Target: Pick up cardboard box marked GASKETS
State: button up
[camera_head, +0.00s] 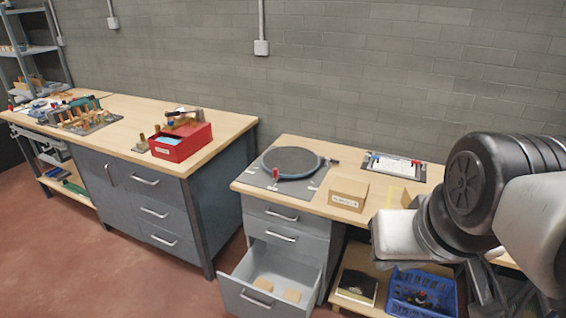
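A small brown cardboard box (348,194) stands on the right workbench (318,207), near its front edge. It has a white label on its front with dark lettering too small to read for certain. It is upright and nothing touches it from above. My arm reaches in from the right side of the picture, with its dark joint and pale links to the right of the box. My gripper cannot be made out in this view.
A round dark turntable (291,161) sits left of the box. A clipboard (394,167) lies behind it. Below, an open drawer (262,280) holds small brown pieces. A blue basket (421,292) is on the lower shelf. A red box (181,141) stands on the left bench.

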aim_at(261, 284)
jog(key=u, duration=0.65)
jog(key=l+u, duration=0.15)
jog(key=l, duration=0.25)
jog(key=i, duration=0.6)
jog(key=i+j+z, duration=0.15)
jog(key=j, duration=0.2)
jog(key=i+j+z, duration=0.15)
jog(key=j, duration=0.2)
jog(key=i+j+z, duration=0.15)
jog(key=j, duration=0.2)
jog(key=j+z, duration=0.15)
jog(key=j, duration=0.2)
jog(key=i+j+z, duration=0.1)
jog(key=j, duration=0.3)
